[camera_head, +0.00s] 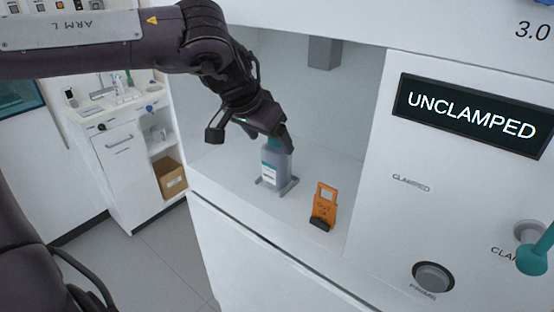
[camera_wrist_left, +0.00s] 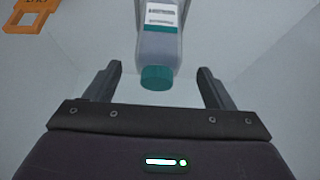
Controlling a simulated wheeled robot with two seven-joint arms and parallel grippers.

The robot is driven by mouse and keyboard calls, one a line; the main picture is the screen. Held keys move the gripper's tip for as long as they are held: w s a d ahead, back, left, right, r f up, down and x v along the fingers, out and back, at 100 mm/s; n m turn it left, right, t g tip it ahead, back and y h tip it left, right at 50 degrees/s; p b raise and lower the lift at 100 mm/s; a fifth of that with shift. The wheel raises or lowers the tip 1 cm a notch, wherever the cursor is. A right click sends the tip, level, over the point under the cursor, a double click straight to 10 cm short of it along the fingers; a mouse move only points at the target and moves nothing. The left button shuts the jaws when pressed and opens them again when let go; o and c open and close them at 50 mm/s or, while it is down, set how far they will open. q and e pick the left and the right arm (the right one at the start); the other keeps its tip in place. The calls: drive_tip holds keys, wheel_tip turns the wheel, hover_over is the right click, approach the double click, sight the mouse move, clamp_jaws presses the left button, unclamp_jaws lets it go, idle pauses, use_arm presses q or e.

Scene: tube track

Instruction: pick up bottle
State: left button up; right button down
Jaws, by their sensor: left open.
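The bottle (camera_head: 275,166) is grey with a white label and stands upright in a grey holder (camera_head: 287,187) inside the white machine's recess. My left gripper (camera_head: 277,137) is at the top of the bottle in the head view and hides its cap. In the left wrist view the bottle (camera_wrist_left: 158,35) with its teal cap (camera_wrist_left: 157,78) lies between the two fingers of my left gripper (camera_wrist_left: 158,80), with gaps on both sides. The left gripper is open and holds nothing. My right gripper is not in view.
An orange tag stand (camera_head: 324,204) is right of the bottle in the recess. A panel reading UNCLAMPED (camera_head: 470,115), a round PRIME button (camera_head: 433,277) and a teal-knobbed lever (camera_head: 535,257) are at the right. A cabinet with a sink (camera_head: 115,105) stands at the left.

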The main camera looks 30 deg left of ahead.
sight(274, 144)
use_arm(q)
drive_tip(key=x, duration=0.3)
drive_tip(key=shift+w+d+f+p, duration=0.15)
drive_tip(key=shift+w+f+p, duration=0.1)
drive_tip(key=shift+w+p, duration=0.1)
drive_tip(key=shift+s, duration=0.15)
drive_tip(key=shift+c, duration=1.1)
drive_tip(key=c, duration=1.2)
drive_tip(key=shift+r, duration=0.1)
drive_tip(key=shift+c, duration=0.6)
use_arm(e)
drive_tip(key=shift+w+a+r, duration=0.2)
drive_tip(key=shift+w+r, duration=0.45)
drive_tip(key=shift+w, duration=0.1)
use_arm(q)
drive_tip(key=shift+r, duration=0.1)
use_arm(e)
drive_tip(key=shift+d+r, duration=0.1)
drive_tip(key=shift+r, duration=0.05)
